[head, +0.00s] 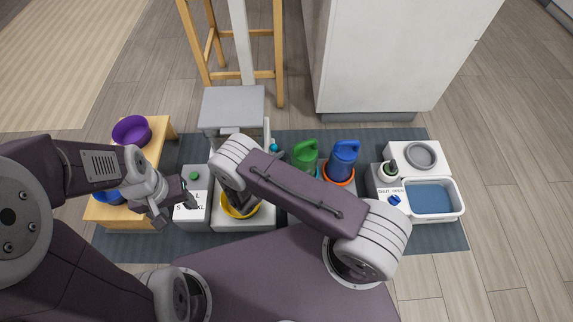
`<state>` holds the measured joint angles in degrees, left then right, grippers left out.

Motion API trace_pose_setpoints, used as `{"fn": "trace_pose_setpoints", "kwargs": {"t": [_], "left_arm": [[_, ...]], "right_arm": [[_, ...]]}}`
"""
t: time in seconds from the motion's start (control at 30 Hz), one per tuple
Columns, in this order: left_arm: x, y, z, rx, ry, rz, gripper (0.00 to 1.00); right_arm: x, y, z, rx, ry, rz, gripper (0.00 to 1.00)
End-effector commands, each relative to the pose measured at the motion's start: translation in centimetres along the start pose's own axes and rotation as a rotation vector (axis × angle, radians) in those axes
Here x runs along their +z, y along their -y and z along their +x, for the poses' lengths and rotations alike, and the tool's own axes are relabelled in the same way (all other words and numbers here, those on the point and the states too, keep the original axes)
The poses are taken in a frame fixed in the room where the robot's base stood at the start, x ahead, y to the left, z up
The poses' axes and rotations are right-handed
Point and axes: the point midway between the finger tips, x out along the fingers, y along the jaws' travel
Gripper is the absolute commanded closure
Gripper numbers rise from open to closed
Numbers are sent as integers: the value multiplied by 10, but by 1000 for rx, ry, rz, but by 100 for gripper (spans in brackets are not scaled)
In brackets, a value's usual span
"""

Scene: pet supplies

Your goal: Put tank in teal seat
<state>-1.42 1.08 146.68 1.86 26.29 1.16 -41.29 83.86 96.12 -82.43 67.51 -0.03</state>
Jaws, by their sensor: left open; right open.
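A blue tank (344,158) with a handle on top stands upright at an orange ring (350,181), right of centre. A green tank (305,154) stands just left of it, its lower part hidden behind my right arm. A sliver of teal (318,173) shows between the two tanks; I cannot tell its full shape. My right gripper (230,197) hangs over the yellow bowl (240,207), left of both tanks, largely hidden by its own arm. My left gripper (174,208) is open and empty beside the grey box with a green button (194,176).
A wooden stand (150,142) at left holds a purple bowl (131,130) and a blue bowl (107,197). At right are a blue-bottomed basin (432,199), a grey round dish (420,154) and a blue valve (394,200). A grey seat (233,106) stands behind.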

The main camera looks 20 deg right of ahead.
Motion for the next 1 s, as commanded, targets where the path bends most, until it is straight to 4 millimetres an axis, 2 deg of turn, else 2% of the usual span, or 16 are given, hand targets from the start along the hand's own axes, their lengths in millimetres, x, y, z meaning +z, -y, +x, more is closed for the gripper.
{"fn": "trace_pose_setpoints", "kwargs": {"t": [0.03, 0.1, 0.27, 0.87, 0.97, 1.0], "left_arm": [[-1, 0, -8, 0, 0, 0, 42], [-1, 0, -12, 0, 0, 0, 42], [-2, 0, -16, 0, 0, 0, 42], [-2, 0, -16, 0, 0, 0, 42], [-2, 0, -22, 0, 0, 0, 42], [-3, 0, -28, 0, 0, 0, 42]], "right_arm": [[4, 0, -11, 4, 0, -2, 0], [3, -1, -21, 3, 0, -2, 0], [1, 0, -35, 0, 0, 0, 0], [0, 1, -37, -3, -1, 2, 0], [18, 8, -39, -66, -33, 56, 0], [34, 16, -40, -127, -64, 108, 0]]}}
